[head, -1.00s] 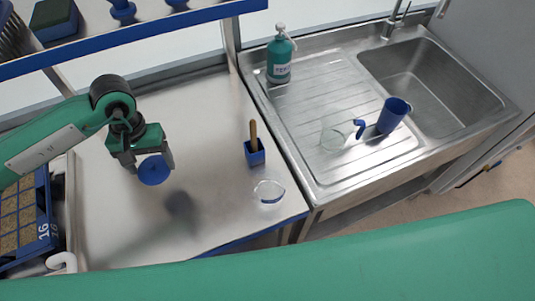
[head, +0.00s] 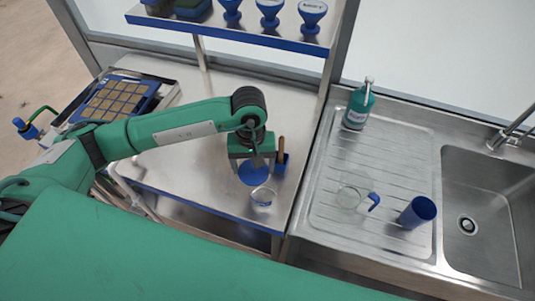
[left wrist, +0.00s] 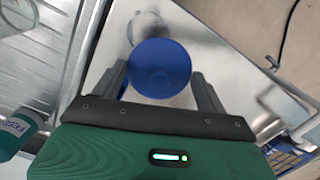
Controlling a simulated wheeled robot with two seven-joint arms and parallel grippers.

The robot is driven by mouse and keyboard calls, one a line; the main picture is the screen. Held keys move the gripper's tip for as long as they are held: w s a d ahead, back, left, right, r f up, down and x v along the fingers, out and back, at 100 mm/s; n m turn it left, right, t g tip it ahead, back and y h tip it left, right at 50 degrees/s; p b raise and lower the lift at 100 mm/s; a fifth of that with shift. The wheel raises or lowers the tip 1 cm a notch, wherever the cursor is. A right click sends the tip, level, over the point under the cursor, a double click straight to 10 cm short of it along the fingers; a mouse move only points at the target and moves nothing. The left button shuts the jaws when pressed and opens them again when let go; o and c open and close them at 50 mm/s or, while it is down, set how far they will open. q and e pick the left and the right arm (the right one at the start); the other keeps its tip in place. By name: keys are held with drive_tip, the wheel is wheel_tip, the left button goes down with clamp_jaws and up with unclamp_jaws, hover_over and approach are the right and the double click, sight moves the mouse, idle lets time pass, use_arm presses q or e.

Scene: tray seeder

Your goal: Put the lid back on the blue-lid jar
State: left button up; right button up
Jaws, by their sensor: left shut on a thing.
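The blue lid (head: 253,173) is round and flat. My left gripper (head: 254,166) is shut on it and holds it above the steel table. The clear glass jar (head: 262,196) stands open near the table's front edge, just in front and slightly right of the lid in the head view. In the left wrist view, the lid (left wrist: 159,67) sits between the two fingers, and a clear glass shape, likely the jar (left wrist: 146,26), shows partly behind it. The lid looks apart from the jar, but the exact height between them is unclear. My right gripper is not in view.
A blue holder with a wooden-handled tool (head: 280,160) stands close right of my left gripper. On the drainboard are a glass jug with a blue handle (head: 352,197), a blue cup (head: 417,212) and a green bottle (head: 358,107). A seed tray (head: 112,100) lies left.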

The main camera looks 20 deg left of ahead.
sight(263, 178)
use_arm(q)
drive_tip(key=d+r+n+p, duration=0.1)
drive_tip(key=p, duration=0.1)
drive_tip(key=s+d+r+n+p, duration=0.1)
drive_tip(key=p, duration=0.1)
drive_tip(key=shift+d+r, duration=0.15)
drive_tip(key=shift+r, duration=0.05)
drive_tip(key=shift+s+d+n+p, duration=0.15)
drive_tip(key=shift+d+n+p, duration=0.05)
drive_tip(key=shift+n+p, duration=0.25)
drive_tip(key=shift+d, duration=0.2)
drive_tip(key=shift+s+d+f+n, duration=0.1)
drive_tip(key=shift+d+f+n, duration=0.05)
drive_tip(key=shift+n, duration=0.1)
drive_tip(key=shift+f, duration=0.5)
drive_tip(key=shift+f+b, duration=0.3)
drive_tip(key=shift+f, duration=0.4)
wheel_tip(263, 178, down, 3)
drive_tip(key=shift+r+b, duration=0.15)
drive_tip(key=shift+b, duration=0.7)
drive_tip(key=shift+f+b, duration=0.3)
drive_tip(key=shift+b, duration=0.05)
drive_tip(key=shift+f+b, duration=0.3)
drive_tip(key=shift+b, duration=0.05)
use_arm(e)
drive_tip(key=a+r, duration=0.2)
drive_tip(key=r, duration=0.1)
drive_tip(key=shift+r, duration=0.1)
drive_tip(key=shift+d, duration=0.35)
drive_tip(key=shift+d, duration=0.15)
